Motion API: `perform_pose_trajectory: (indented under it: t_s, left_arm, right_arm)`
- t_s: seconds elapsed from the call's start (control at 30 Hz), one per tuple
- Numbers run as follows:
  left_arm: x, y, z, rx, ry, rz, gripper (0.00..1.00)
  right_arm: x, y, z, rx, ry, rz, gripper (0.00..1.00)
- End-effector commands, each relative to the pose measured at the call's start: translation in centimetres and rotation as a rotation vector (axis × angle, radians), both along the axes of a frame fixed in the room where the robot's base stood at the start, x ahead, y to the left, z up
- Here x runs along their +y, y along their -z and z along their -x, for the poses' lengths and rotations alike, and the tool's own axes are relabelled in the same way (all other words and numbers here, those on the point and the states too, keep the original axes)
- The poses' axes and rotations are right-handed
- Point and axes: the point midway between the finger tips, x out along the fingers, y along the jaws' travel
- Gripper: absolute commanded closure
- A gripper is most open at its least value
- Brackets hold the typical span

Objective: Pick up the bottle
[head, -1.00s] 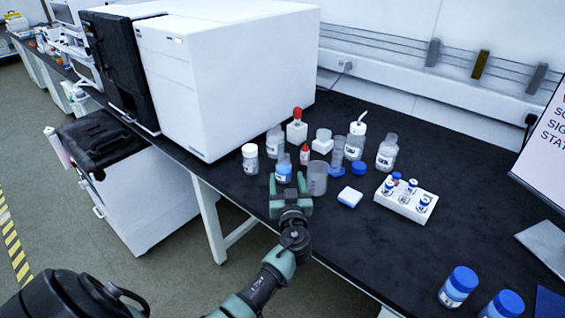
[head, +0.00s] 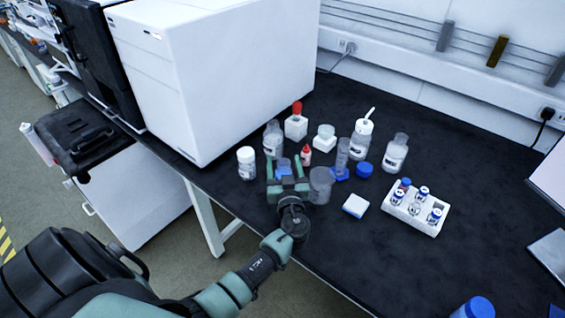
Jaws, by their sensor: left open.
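Several bottles stand on the black bench, and I cannot tell which one the task means. My left gripper (head: 284,166) is open, its fingers pointing away from me on either side of a small clear bottle with blue in it (head: 284,165). The gripper partly hides this bottle, and I cannot tell whether the fingers touch it. A white-capped bottle (head: 246,163) stands just left of the gripper. A clear bottle (head: 272,138) and a small red bottle (head: 305,155) stand behind it. A wash bottle (head: 361,142) and another clear bottle (head: 395,153) stand farther right. My right gripper is not in view.
A clear beaker (head: 321,186) stands close to the gripper's right. A red-topped dropper bottle (head: 296,124) stands behind. A blue-and-white box (head: 356,206) and a white vial rack (head: 427,226) are to the right. A large white instrument (head: 220,80) stands behind left.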

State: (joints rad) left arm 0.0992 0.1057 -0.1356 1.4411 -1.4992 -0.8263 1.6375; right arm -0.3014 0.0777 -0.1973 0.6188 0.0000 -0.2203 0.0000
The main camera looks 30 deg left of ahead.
Motion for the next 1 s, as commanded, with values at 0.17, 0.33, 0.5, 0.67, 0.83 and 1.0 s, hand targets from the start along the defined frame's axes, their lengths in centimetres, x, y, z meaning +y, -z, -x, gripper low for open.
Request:
perform_pose_trajectory:
  t_s: [0.17, 0.33, 0.5, 0.67, 0.83, 1.0]
  left_arm:
    - [-0.2, 0.4, 0.5, 0.008, -0.001, 0.000, 0.37]
    - [-0.2, 0.4, 0.4, 0.006, -0.001, 0.000, 0.37]
    - [-0.2, 0.3, 0.4, 0.005, -0.001, 0.000, 0.73]
    - [-0.2, 0.3, 0.4, 0.005, -0.002, 0.000, 1.00]
    - [-0.1, 0.2, 0.4, 0.003, -0.002, 0.000, 1.00]
    - [-0.1, 0.2, 0.4, 0.003, -0.002, 0.000, 1.00]
  right_arm:
    - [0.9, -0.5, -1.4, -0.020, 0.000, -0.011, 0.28]
    - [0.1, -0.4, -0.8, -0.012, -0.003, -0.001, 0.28]
    - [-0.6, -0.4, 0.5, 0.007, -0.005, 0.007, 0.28]
    - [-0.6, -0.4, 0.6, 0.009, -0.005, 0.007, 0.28]
    - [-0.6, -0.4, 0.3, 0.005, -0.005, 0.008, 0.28]
    - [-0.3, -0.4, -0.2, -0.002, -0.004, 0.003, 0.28]
